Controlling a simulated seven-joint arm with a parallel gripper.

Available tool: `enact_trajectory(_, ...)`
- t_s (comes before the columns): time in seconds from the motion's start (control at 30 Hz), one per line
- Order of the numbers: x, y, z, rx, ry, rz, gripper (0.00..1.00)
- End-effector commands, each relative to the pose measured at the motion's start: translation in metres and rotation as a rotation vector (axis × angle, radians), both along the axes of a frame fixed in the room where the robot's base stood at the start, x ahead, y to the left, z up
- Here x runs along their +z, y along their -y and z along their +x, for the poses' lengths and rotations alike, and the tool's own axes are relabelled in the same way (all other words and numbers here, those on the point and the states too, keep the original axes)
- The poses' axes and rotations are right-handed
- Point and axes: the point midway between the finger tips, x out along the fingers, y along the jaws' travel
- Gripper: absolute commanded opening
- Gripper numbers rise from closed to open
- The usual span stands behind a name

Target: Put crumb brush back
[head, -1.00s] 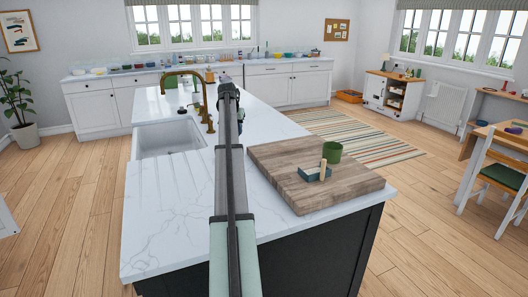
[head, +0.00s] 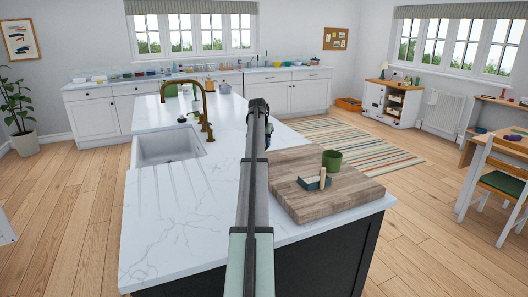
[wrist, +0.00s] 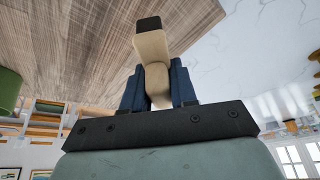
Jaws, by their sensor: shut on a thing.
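My gripper (wrist: 158,88) shows in the wrist view with two dark blue fingers shut on a pale wooden piece with a dark end, which looks like the crumb brush (wrist: 152,50). In the head view my gripper (head: 258,106) is at the far end of my arm, over the marble worktop left of the wooden board; the brush cannot be made out there. On the board (head: 345,200) sits a small teal holder or pan (head: 312,183) with a pale upright wooden piece.
A green cup (head: 331,160) stands on the board behind the teal piece; it also shows at the left of the wrist view (wrist: 8,90). A brass tap (head: 205,110) and sink (head: 168,145) lie to the left. The marble (head: 190,220) in front is clear.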

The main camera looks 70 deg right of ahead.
Motion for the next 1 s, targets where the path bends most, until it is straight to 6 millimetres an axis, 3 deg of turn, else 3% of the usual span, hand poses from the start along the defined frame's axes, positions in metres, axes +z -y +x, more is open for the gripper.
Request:
enact_trajectory(0.4, -0.04, 0.0, 0.0, 0.0, 0.0, 0.0, 0.0)
enact_trajectory(0.8, -0.043, 0.0, 0.0, 0.0, 0.0, 0.0, 0.0)
enact_trajectory(0.83, -0.043, 0.0, 0.0, 0.0, 0.0, 0.0, 0.29)
enact_trajectory(1.0, -0.043, 0.0, 0.0, 0.0, 0.0, 0.0, 0.45)
